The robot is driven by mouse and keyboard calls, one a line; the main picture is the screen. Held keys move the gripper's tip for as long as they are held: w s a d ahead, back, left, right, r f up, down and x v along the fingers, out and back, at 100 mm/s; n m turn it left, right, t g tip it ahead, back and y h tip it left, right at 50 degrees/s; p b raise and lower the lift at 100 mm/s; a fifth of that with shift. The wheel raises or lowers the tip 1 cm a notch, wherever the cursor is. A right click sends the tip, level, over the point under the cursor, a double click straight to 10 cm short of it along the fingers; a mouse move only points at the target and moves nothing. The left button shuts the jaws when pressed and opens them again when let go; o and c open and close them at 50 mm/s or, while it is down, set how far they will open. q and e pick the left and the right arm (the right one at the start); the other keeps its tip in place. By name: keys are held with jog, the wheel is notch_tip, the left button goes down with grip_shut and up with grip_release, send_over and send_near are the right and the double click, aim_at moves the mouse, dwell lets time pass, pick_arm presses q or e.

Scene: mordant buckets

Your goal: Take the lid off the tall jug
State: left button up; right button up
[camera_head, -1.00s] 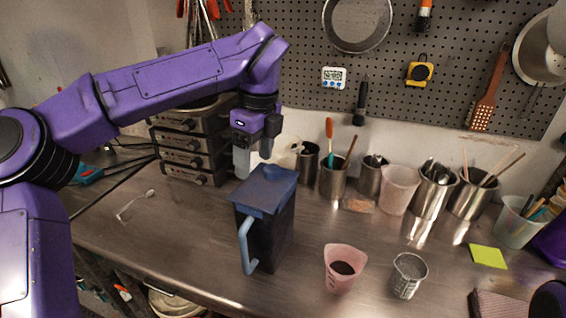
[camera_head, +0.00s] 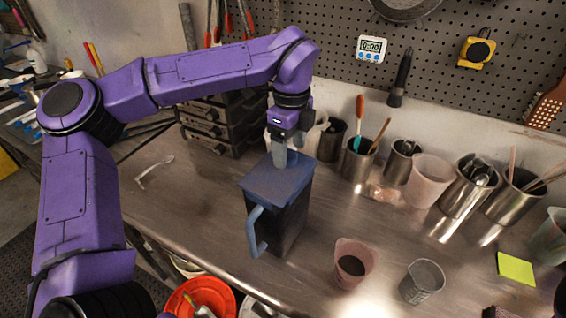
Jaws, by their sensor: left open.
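The tall jug (camera_head: 290,226) stands upright on the metal bench, a dark body with a light blue handle (camera_head: 253,232) toward the front left. Its flat blue lid (camera_head: 272,186) sits on top. My left gripper (camera_head: 284,163) points down over the back part of the lid, its fingers at or just above the lid's raised middle. It is open. I cannot tell whether the fingers touch the lid, and the lid's grip is partly hidden by them. My right gripper is not in view; only a dark piece shows at the bottom right edge.
A pink beaker (camera_head: 354,264) with dark contents and a clear measuring cup (camera_head: 422,281) stand right of the jug. Several metal tool pots (camera_head: 358,160) and a translucent cup (camera_head: 427,180) line the back. A yellow-green note (camera_head: 516,268) lies at right. Bench left of the jug is mostly clear.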

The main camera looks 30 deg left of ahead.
pick_arm(q)
jog(key=shift+s+f, duration=0.1)
jog(key=shift+f, duration=0.15)
jog(key=shift+s+r, duration=0.1)
jog(key=shift+s, duration=0.25)
jog(key=shift+w, duration=0.1)
jog(key=c, duration=1.2)
jog(key=shift+o, duration=0.2)
